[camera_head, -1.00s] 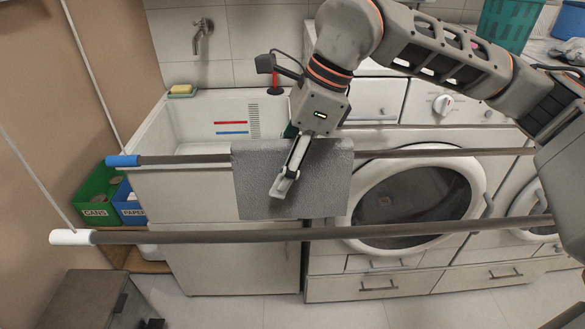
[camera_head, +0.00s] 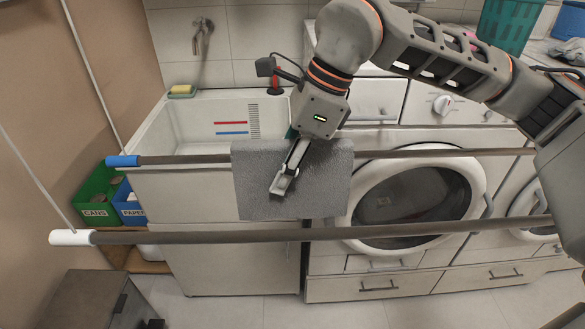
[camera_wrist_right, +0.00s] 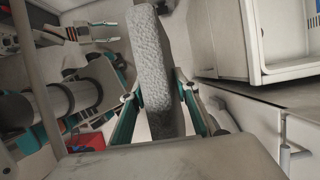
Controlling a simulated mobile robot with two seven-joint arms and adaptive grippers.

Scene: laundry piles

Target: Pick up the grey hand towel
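The grey hand towel (camera_head: 325,180) hangs over the dark rail in front of the sink and washing machine in the head view. My right gripper (camera_head: 284,182) reaches down over it from above, with one finger in front of the cloth; the other finger is hidden. In the right wrist view the towel (camera_wrist_right: 152,65) shows edge-on as a thick slab between the two fingers of my right gripper (camera_wrist_right: 158,90). The fingertips lie close to both faces; I cannot tell whether they press on it.
The rear rail (camera_head: 440,153) bears the towel, and a second rail (camera_head: 400,230) runs nearer and lower. Behind are a white sink (camera_head: 165,135) and a washing machine (camera_head: 415,200). Green (camera_head: 97,195) and blue bins stand at left.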

